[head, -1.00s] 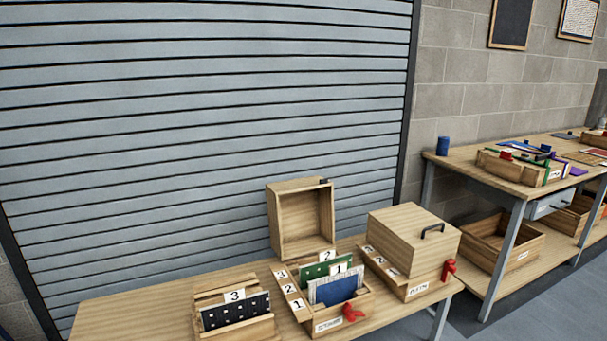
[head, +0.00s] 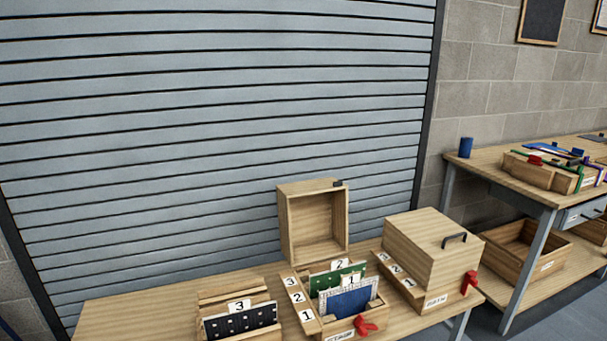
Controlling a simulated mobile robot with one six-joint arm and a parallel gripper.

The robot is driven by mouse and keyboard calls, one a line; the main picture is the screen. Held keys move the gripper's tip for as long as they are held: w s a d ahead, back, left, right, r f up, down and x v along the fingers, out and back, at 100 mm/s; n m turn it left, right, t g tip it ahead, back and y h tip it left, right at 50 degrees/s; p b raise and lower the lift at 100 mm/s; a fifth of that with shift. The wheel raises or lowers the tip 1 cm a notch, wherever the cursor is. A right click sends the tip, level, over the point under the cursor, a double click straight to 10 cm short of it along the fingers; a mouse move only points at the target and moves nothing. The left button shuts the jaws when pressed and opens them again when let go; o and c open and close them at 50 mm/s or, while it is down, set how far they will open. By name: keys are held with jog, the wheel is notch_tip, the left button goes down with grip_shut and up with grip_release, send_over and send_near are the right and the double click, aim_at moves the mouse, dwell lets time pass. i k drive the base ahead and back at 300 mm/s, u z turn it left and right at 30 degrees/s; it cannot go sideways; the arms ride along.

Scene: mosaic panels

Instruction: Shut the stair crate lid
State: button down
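The open crate in the middle of the near bench has a front label (head: 341,335) that seems to read "stair", though the print is small. Its box-shaped lid (head: 315,221) stands raised at the back, hollow side facing me, with a dark handle (head: 338,184) at its top right. Inside the crate are a green panel (head: 328,280) and a blue panel (head: 349,302) with number cards. A red latch (head: 366,326) sits at its front right. My gripper is not in view.
Right of it, a closed crate (head: 425,248) has a dark handle and a red latch (head: 469,283). Left, a wooden rack (head: 212,297) holds a dark dotted panel (head: 242,321). The bench's left end is bare. A second bench (head: 500,178) with loose items stands right. A shutter (head: 210,130) is behind.

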aim_at(313, 214)
jog(key=u, duration=0.35)
jog(key=i, duration=1)
jog(key=z, duration=0.05)
